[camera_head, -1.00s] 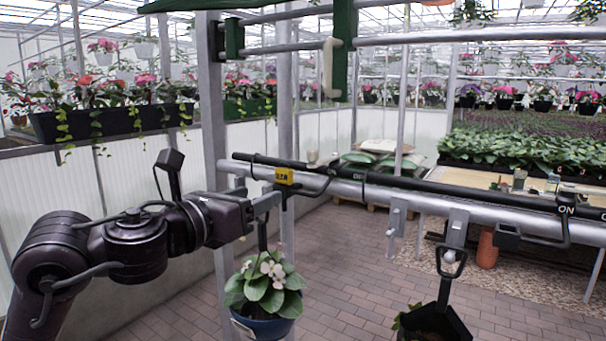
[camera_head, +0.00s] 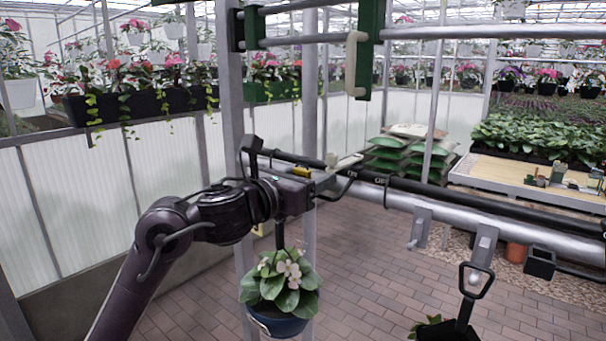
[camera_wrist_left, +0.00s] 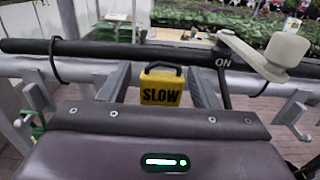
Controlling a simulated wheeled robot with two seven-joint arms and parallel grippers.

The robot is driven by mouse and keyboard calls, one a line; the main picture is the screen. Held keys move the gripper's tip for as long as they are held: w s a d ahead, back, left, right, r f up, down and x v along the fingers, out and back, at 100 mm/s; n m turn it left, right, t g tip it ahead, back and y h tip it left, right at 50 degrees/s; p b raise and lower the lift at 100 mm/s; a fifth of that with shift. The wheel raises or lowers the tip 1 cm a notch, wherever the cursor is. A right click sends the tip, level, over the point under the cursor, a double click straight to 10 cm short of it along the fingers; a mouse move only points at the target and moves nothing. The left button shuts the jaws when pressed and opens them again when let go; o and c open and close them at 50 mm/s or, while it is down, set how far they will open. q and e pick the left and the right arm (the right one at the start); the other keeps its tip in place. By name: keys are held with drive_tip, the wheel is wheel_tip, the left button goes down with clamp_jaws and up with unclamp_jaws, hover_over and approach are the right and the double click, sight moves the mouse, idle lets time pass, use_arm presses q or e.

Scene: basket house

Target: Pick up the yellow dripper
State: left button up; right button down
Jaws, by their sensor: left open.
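The yellow dripper (camera_head: 301,171), a small block marked SLOW, sits at the thin black hose on the grey rail. It also shows in the left wrist view (camera_wrist_left: 161,88), upright between my two fingers. My left gripper (camera_wrist_left: 160,82) is open, with one finger on each side of the dripper and gaps visible beside it. In the head view my left gripper (camera_head: 325,180) is at the rail, and its body hides the dripper's lower part. I cannot tell whether the fingers touch the rail. My right gripper is not in view.
The black hose (camera_wrist_left: 100,47) runs along the grey rail (camera_head: 450,218), with a pale lever (camera_wrist_left: 265,55) marked ON close by on the right. A potted plant (camera_head: 280,285) hangs below my gripper. A black scoop-shaped holder (camera_head: 460,315) hangs to the right.

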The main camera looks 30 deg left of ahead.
use_arm(q)
drive_tip(key=shift+s, duration=0.1)
drive_tip(key=c, duration=0.9)
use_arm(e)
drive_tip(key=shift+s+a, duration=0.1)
use_arm(q)
drive_tip(key=shift+o, duration=0.2)
drive_tip(key=shift+r, duration=0.1)
